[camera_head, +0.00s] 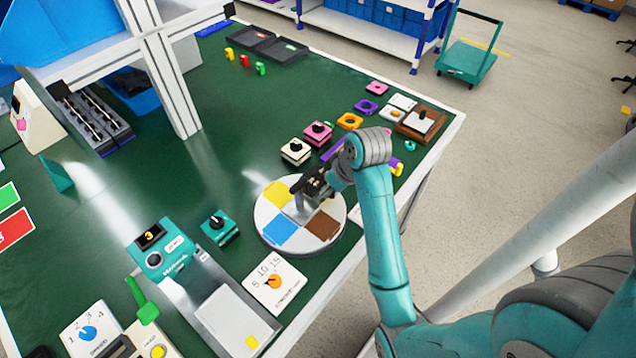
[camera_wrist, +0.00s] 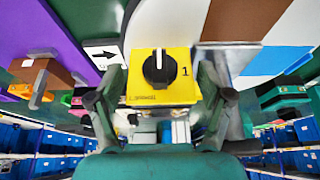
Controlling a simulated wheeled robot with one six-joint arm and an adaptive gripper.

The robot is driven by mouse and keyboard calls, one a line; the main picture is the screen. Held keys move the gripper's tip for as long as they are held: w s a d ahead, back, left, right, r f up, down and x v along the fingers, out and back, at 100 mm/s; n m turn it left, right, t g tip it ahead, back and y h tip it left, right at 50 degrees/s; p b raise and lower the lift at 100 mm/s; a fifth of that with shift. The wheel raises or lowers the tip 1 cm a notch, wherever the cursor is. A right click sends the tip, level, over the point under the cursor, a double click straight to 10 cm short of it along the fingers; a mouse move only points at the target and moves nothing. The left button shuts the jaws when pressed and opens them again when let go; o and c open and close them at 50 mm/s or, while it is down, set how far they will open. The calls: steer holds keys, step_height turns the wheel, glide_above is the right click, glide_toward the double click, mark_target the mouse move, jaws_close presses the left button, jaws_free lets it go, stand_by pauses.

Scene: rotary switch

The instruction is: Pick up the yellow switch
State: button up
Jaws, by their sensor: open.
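The yellow switch (camera_wrist: 152,88) is a yellow box with a round black knob and a "1" beside it, in the middle of the wrist view. My gripper (camera_wrist: 163,82) is open, with one finger at each side of the switch and its lower part between them. I cannot tell whether the fingers touch it. In the head view my gripper (camera_head: 312,184) is low over the far side of the round turntable (camera_head: 272,245), which has yellow, blue, brown and white sectors. I cannot make out the switch there; my gripper and arm cover that area.
A pink switch (camera_head: 318,133) and a white switch (camera_head: 295,151) stand beyond the turntable. A teal switch (camera_head: 220,226) stands to its left, and a white dial panel (camera_head: 273,285) lies in front. The green table's middle left is clear.

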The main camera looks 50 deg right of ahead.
mark_target(319, 177)
steer(key=w, duration=0.4)
steer(key=shift+a, duration=0.1)
steer(key=shift+w+f, duration=0.35)
steer(key=shift+f, duration=0.2)
steer(key=c, duration=1.2)
steer(key=shift+r, duration=0.15)
